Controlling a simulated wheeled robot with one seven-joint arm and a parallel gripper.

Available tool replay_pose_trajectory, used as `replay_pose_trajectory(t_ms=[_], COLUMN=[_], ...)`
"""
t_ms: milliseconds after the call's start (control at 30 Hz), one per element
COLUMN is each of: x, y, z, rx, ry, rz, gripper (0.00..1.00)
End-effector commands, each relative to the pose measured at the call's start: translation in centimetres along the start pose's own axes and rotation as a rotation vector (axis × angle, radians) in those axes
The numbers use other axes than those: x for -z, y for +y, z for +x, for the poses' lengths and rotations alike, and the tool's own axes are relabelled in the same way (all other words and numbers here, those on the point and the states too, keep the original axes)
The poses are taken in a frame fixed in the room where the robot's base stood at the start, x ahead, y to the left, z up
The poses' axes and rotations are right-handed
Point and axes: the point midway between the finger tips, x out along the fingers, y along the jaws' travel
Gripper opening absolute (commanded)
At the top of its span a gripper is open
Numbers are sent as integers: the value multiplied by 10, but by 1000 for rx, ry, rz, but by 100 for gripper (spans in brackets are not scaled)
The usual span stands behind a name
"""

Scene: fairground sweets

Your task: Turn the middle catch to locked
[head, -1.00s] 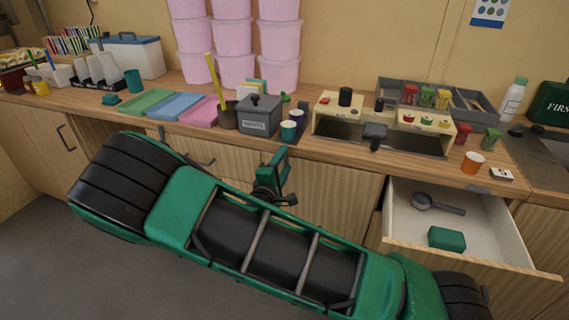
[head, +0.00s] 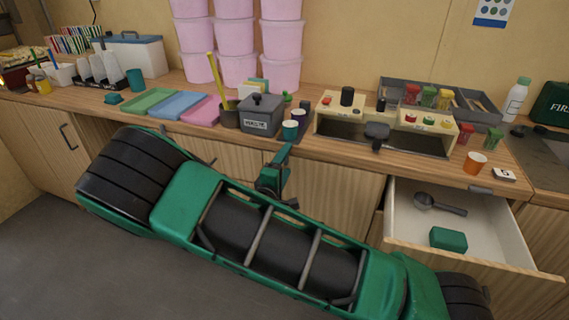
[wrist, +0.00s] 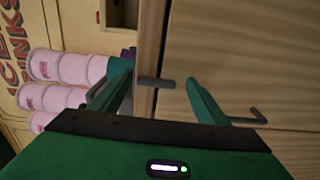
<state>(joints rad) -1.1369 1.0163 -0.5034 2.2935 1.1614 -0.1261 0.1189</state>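A small grey bar, which I take for the middle catch (wrist: 155,83), shows in the wrist view at the counter's edge, reaching across onto the wooden front. My gripper (wrist: 163,92) is open, with one green finger on each side of the bar and a gap to both. I cannot tell how deep the bar lies between them. In the head view my gripper (head: 284,157) is at the cabinet front just below the counter edge, and it hides the catch there. Other small grey catches show under the counter edge at left (head: 161,130) and right (head: 480,189).
An L-shaped handle (wrist: 247,116) is near the right finger in the wrist view. An open drawer (head: 470,252) at right holds a scoop (head: 440,205) and a green box (head: 448,239). Cups (head: 290,130), a grey lidded box (head: 261,116) and a cream stand (head: 325,125) are on the counter above.

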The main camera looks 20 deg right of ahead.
Motion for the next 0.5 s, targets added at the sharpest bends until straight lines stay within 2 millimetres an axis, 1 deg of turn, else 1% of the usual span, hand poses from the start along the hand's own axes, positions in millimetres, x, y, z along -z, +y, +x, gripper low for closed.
replay_pose_trajectory(t_ms=[233,333,433,500], x=[2,2,2,3], y=[2,2,3,2], z=[0,-3,-12,-23], rx=[-4,-5,-6,-5], ry=[3,4,5,7], rz=[2,2,2,1], gripper=[69,69,69,69])
